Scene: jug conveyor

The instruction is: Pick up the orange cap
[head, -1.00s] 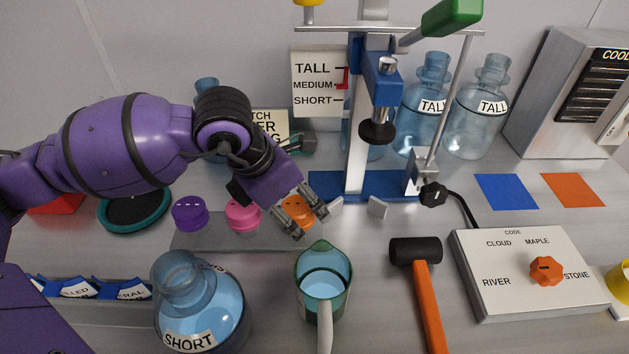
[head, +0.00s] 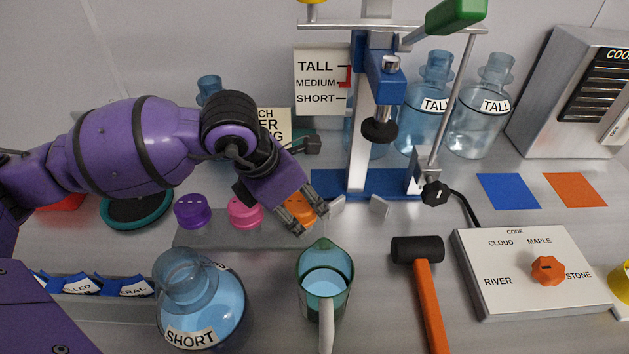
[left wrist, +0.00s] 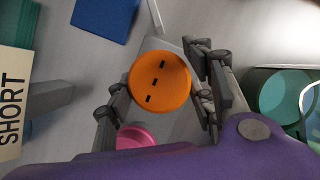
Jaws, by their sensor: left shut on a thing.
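The orange cap (head: 297,208) is round with dark slots on its top. It sits at the right end of the cap row, partly hidden behind my left gripper (head: 311,220). In the left wrist view the cap (left wrist: 159,82) lies between the two fingers, with a finger against either side. My left gripper is shut on it. I cannot tell whether the cap is clear of the grey strip (head: 205,236). My right gripper is not in view.
A pink cap (head: 244,212) and a purple cap (head: 192,211) stand left of the orange one. The blue press base (head: 385,186) is close behind. A teal jug (head: 324,262) stands in front, a mallet (head: 425,290) to the right, a SHORT bottle (head: 212,305) front left.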

